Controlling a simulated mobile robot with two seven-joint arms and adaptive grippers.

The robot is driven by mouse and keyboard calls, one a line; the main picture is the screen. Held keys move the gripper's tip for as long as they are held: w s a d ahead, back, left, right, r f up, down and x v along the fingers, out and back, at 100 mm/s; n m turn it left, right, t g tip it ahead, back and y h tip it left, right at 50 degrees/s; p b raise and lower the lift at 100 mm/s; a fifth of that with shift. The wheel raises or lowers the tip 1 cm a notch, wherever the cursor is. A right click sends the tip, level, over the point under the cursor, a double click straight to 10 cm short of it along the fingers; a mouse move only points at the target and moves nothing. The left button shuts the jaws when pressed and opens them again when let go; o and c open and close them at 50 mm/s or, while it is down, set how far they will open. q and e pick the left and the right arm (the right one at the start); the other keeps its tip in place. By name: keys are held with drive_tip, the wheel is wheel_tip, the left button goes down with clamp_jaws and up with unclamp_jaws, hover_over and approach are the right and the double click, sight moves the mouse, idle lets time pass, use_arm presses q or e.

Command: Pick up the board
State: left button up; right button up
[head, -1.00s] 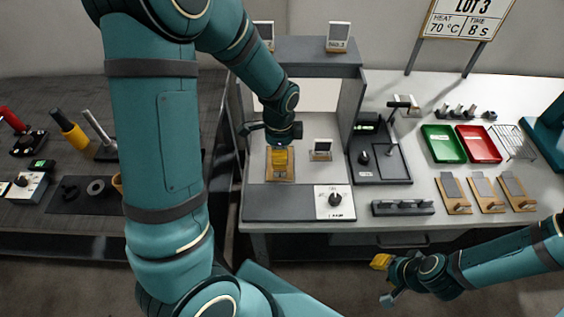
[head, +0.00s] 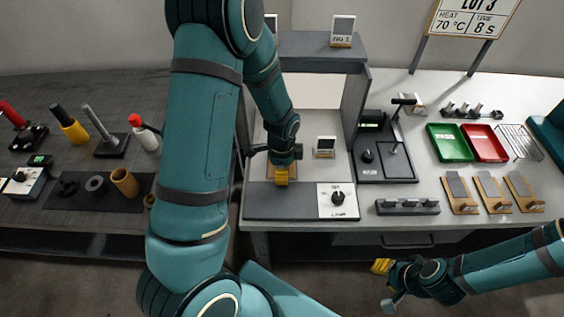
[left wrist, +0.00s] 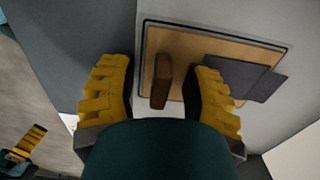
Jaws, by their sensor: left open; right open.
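The board (left wrist: 216,46) is a flat wooden plate with a brown upright grip (left wrist: 161,80) and dark grey sheets (left wrist: 245,78) on it. It lies in the open-fronted grey station, and in the head view my left gripper hides most of it. My left gripper (head: 281,177) is open above the board. In the left wrist view its yellow fingers (left wrist: 162,72) are on either side of the brown grip, with gaps showing; contact with the board cannot be told. My right gripper (head: 384,284) is open and empty, low in front of the table.
The station's side wall (head: 354,110) and top (head: 318,48) stand close around my left arm. To the right are a green tray (head: 448,143), a red tray (head: 484,143), a wire rack (head: 520,142) and three similar boards (head: 492,193). A control knob (head: 338,198) is at the front.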

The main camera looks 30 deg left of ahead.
use_arm(q)
clamp_jaws()
drive_tip(key=shift+r, duration=0.1)
